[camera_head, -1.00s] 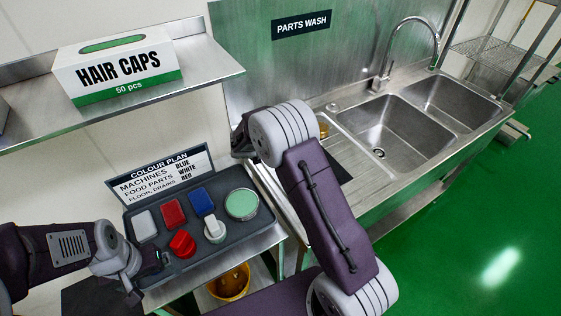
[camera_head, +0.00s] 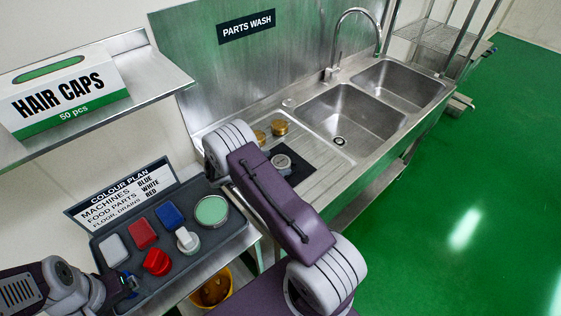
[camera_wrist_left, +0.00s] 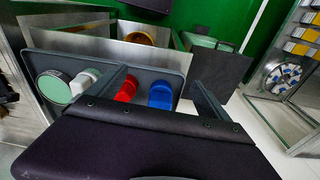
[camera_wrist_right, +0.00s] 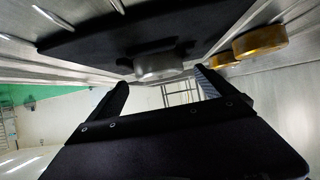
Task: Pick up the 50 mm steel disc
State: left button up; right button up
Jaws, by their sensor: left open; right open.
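A grey steel disc (camera_head: 282,162) with a dark centre lies on a black mat (camera_head: 291,177) on the sink's drainboard in the head view. I cannot read its size. In the right wrist view, the disc (camera_wrist_right: 158,66) appears just beyond my right gripper (camera_wrist_right: 162,82), which is open and empty. The disc is in line with the gap between the fingers, apart from them. In the head view my right arm hides the right fingertips. My left gripper (camera_wrist_left: 160,80) is open and empty beside the cleaning-tool tray (camera_wrist_left: 185,62); it also shows at the lower left of the head view.
Two brass parts (camera_head: 280,128) stand on the drainboard behind the mat; they also show in the right wrist view (camera_wrist_right: 260,42). The double sink (camera_head: 350,115) lies to the right. The tray (camera_head: 218,236) holds coloured tools and a green round tin (camera_head: 211,210).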

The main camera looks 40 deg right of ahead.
aim_at(279, 163)
jog(key=shift+x, duration=1.2)
jog(key=shift+a+r, duration=0.1)
jog(key=shift+a, duration=0.05)
jog(key=c, duration=0.8)
pick_arm(q)
jog(key=shift+r, duration=0.4)
pick_arm(e)
jog(key=c, duration=1.1)
jog(key=shift+w+r+b, duration=0.1)
jog(key=shift+r+b, duration=0.2)
jog(key=shift+r, duration=0.3)
notch_tip(279, 163, up, 3)
jog(key=shift+b, duration=0.6)
pick_arm(q)
notch_tip(279, 163, down, 5)
jog(key=b, duration=0.3)
jog(key=shift+f, duration=0.1)
pick_arm(e)
jog(key=s+d+r, duration=0.1)
jog(key=s+r, duration=0.1)
jog(key=s, duration=0.1)
jog(key=s+d+r, duration=0.1)
jog(key=s+r, duration=0.1)
jog(key=s, duration=0.2)
jog(key=s+d+r, duration=0.1)
jog(key=s+r, duration=0.1)
jog(key=s, duration=0.2)
jog(key=shift+s+r, duration=0.25)
jog(key=shift+r, duration=0.15)
